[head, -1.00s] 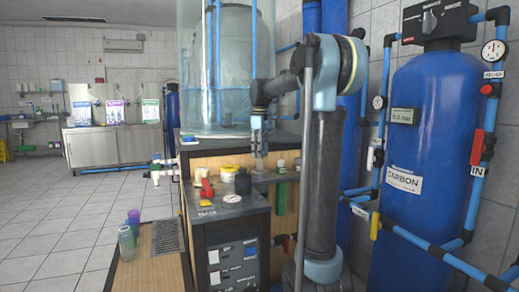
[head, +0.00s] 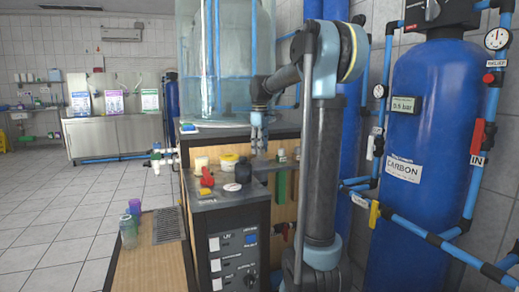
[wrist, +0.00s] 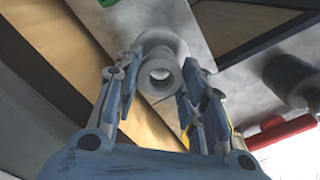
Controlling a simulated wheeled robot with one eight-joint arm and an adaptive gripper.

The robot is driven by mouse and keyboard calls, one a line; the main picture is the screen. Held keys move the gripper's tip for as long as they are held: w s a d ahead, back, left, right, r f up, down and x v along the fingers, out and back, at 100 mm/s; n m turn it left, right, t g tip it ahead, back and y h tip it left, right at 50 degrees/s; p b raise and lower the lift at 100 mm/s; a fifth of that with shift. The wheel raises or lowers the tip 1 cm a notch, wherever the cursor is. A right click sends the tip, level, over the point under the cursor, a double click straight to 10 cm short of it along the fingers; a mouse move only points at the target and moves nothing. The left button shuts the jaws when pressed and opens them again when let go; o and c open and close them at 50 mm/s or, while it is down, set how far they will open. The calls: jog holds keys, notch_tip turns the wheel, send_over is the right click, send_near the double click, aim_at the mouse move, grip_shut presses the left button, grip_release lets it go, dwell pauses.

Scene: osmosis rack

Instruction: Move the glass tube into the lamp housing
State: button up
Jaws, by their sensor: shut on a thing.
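My gripper (head: 257,150) points straight down above the narrow grey bracket beside the dark control box. In the wrist view its fingers (wrist: 160,88) are closed around a pale grey tube (wrist: 160,75), seen end-on as a ring with a round hole. This appears to be the glass tube. Just behind it is a wider pale round collar (wrist: 172,40), possibly the lamp housing's mouth. The tube overlaps the collar in this view. I cannot tell whether the tube's lower end is inside it or above it. In the head view the tube is too small to make out clearly.
The control box top (head: 222,194) holds a red knob (head: 207,180), a yellow-lidded jar (head: 229,161) and a black-capped item (head: 243,172). A large water tank (head: 230,70) stands behind. Blue filter vessels (head: 430,150) and pipes crowd the right. The floor at left (head: 60,210) is open.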

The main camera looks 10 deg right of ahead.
jog(key=shift+f, duration=1.25)
jog(key=o, duration=0.9)
jog(key=o, duration=0.4)
notch_tip(320, 180, up, 8)
dwell(0.3)
